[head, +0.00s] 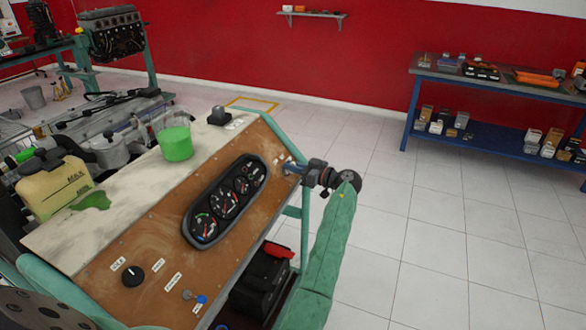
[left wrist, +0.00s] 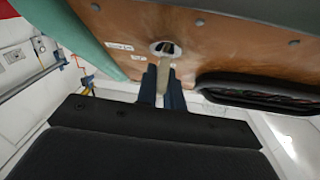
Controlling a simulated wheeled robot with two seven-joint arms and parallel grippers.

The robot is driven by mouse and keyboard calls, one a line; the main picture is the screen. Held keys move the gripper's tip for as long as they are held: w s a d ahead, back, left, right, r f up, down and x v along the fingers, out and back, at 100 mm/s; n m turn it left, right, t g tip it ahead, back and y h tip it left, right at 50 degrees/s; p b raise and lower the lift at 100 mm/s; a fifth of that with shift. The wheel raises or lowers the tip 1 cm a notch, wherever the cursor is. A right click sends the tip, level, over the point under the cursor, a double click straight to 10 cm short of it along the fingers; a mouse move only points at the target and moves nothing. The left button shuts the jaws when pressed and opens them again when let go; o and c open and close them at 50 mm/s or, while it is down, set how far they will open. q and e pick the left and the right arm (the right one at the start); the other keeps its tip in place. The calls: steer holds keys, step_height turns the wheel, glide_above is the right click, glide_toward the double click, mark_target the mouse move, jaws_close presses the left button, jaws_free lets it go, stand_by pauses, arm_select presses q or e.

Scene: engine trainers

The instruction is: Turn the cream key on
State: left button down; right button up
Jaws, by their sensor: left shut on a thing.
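The cream key (left wrist: 162,78) stands in a round lock (left wrist: 166,47) on the brown panel (left wrist: 120,25), in the left wrist view. My left gripper (left wrist: 162,88) is shut on the key, with one dark blue finger on each side of it. In the head view my left gripper (head: 291,167) is at the far right end of the panel (head: 150,245), beside the gauge cluster (head: 224,200). There the gripper hides the key and lock. I cannot tell the key's exact turn angle. My right gripper is not in view.
A black knob (head: 133,275) and a blue-headed key (head: 201,299) are at the panel's near end. A cup of green liquid (head: 174,138) and a yellowish jug (head: 54,182) stand behind the panel. A red-and-black battery (head: 262,277) sits below. Floor (head: 430,240) to the right is clear.

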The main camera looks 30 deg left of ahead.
arm_select(q)
steer(key=shift+f+m+t, duration=0.1)
steer(key=shift+m+t, duration=0.7)
steer(key=shift+m, duration=0.2)
steer(key=shift+m+t+h, duration=0.3)
steer(key=shift+m+t, duration=0.1)
steer(key=shift+m, duration=0.2)
steer(key=shift+m+t+h, duration=0.3)
steer(key=shift+m+t, duration=0.3)
steer(key=shift+m, duration=0.4)
steer(key=shift+w+m+t+h+p, duration=0.1)
steer(key=shift+m+t+h+p, duration=0.4)
steer(key=shift+m+t, duration=0.6)
steer(key=shift+m, duration=0.6)
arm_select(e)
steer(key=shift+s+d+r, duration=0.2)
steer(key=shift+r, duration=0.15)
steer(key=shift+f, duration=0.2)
arm_select(q)
steer(key=c, duration=1.5)
jaws_free()
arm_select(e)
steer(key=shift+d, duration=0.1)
